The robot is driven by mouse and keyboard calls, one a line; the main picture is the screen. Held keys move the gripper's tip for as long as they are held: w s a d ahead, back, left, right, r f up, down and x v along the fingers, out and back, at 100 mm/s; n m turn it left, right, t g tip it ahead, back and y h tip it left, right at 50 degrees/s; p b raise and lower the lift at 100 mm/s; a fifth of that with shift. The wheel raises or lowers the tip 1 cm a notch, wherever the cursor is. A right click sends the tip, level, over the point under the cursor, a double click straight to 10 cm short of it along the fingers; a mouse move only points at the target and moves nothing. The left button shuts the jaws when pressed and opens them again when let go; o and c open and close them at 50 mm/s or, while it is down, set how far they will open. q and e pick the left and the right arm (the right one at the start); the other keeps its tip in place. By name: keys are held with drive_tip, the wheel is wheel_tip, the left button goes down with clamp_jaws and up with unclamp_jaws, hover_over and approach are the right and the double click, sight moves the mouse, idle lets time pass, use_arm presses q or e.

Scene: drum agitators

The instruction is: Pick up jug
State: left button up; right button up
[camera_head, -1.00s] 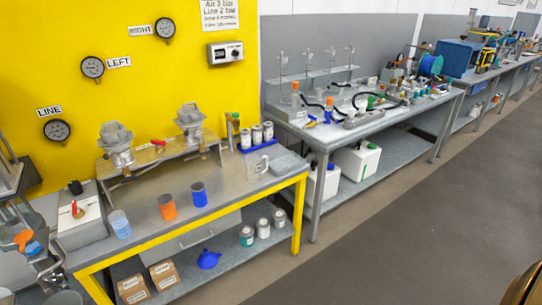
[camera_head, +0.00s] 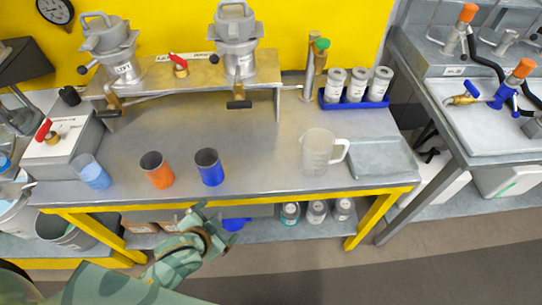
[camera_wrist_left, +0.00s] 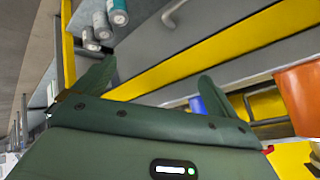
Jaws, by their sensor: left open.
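The jug (camera_head: 316,155) is a clear, whitish measuring jug with a handle on its right side. It stands upright on the grey bench top (camera_head: 255,160), right of centre near the front edge. My left gripper (camera_head: 213,226) is green, open and empty. It is in front of the bench, below and left of the jug, well apart from it. In the left wrist view the two fingers (camera_wrist_left: 158,82) are spread with nothing between them, and the jug does not show there. My right gripper is not in view.
A blue cup (camera_head: 209,168), an orange cup (camera_head: 157,171) and a clear beaker of blue liquid (camera_head: 92,173) stand left of the jug. Behind are a blue can tray (camera_head: 354,102) and two agitators on a raised stand (camera_head: 190,72). The yellow frame (camera_head: 300,195) edges the bench.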

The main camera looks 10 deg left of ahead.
use_arm(q)
drive_tip(key=w+d+r+t+h+b, duration=0.2)
drive_tip(key=w+d+r+t, duration=0.15)
drive_tip(key=r, duration=0.25)
drive_tip(key=t+h, duration=0.3)
drive_tip(key=h, duration=0.5)
approach(306, 153)
drive_tip(key=b+x, duration=0.2)
drive_tip(key=x, duration=0.6)
drive_tip(key=shift+w+d+b, duration=0.15)
drive_tip(key=shift+w+b, duration=0.15)
drive_tip(key=shift+b, duration=0.1)
drive_tip(key=b+x, duration=0.2)
drive_tip(key=x, duration=0.3)
drive_tip(key=shift+w+d+r, duration=0.15)
drive_tip(key=shift+d+r, duration=0.05)
drive_tip(key=shift+d, duration=0.1)
drive_tip(key=shift+r, duration=0.15)
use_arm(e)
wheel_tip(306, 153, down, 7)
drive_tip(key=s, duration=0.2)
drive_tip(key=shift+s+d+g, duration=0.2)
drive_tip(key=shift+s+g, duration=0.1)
use_arm(q)
drive_tip(key=c, duration=1.3)
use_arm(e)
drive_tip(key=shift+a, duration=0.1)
